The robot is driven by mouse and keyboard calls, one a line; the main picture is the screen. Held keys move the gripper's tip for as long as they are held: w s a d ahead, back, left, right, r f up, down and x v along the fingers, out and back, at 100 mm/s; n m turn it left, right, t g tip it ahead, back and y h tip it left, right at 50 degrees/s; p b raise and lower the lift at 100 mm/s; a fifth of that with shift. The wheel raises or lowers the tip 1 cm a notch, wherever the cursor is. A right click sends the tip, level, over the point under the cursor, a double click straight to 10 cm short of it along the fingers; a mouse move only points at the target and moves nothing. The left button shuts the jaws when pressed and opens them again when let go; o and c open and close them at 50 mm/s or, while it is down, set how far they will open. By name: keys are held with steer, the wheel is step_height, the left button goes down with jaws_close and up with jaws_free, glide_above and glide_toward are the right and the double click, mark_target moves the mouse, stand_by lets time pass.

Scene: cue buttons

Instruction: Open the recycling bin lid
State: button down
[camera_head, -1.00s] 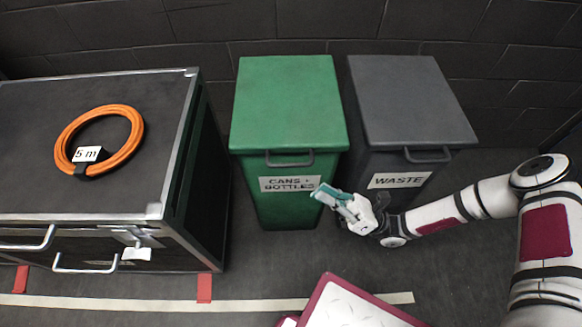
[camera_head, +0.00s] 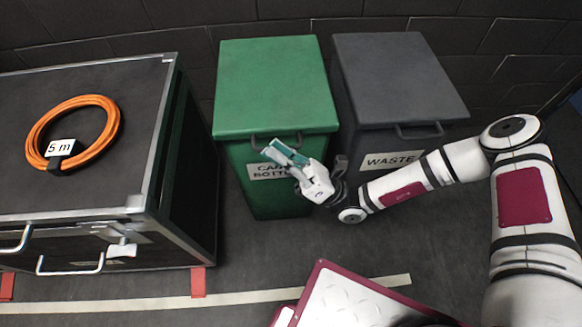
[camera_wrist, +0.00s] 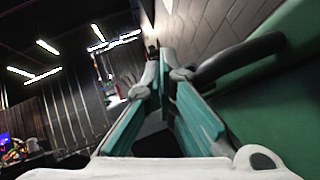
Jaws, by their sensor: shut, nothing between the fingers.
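The green bin (camera_head: 262,208), labelled cans and bottles, is the recycling bin. Its green lid (camera_head: 274,85) lies flat and closed. A dark handle (camera_head: 258,137) sticks out at the lid's front edge, partly hidden by my fingers. My gripper (camera_head: 276,147) is in front of the bin, near the handle, and covers part of the label. In the wrist view the teal fingers (camera_wrist: 158,60) come together at the tips with nothing between them. The dark handle (camera_wrist: 238,60) arches just right of the fingers, against the green bin front. Whether they touch I cannot tell.
A grey waste bin (camera_head: 398,85) with its lid closed stands to the right. A black case (camera_head: 75,190) with an orange cable coil (camera_head: 72,132) on top stands to the left. The floor in front of the bins is mostly clear, with a pale line (camera_head: 240,300).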

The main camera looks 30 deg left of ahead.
steer(key=shift+w+a+r, duration=0.15)
steer(key=shift+w+r, duration=0.1)
steer(key=shift+r, duration=0.35)
steer(key=shift+w+a+r, duration=0.1)
steer(key=shift+w+r, duration=0.1)
steer(key=shift+r, duration=0.4)
steer(key=shift+w+a+r+m+t+p, duration=0.15)
steer(key=shift+r+m+t+p, duration=0.15)
steer(key=shift+r+t+p, duration=0.25)
